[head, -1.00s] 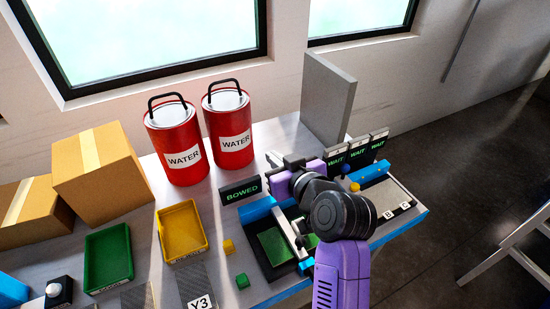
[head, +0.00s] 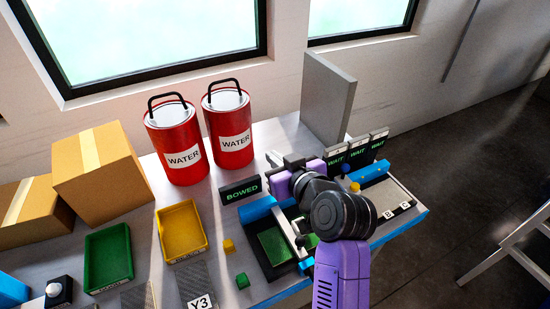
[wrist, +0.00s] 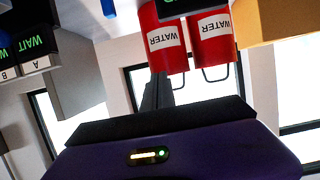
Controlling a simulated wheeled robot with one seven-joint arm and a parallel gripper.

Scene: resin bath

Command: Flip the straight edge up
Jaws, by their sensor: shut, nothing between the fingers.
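The straight edge (head: 288,234) looks like a pale narrow bar running along the right side of the green piece (head: 274,245) in the dark bath (head: 254,248). It appears to lie low, between blue blocks at its ends. Its right side is partly hidden by my arm. My purple gripper (head: 290,180) is behind the bar's far end, apart from it as far as I can tell. In the wrist view the dark fingers (wrist: 158,92) are together, with nothing held. The straight edge is not clearly visible in the wrist view.
A "BOWED" sign (head: 241,190) stands left of my gripper. Several "WAIT" signs (head: 359,152) and a grey upright panel (head: 326,100) stand behind and right. Two red water cans (head: 176,142) stand at the back. Green (head: 109,258) and yellow (head: 181,232) trays lie left.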

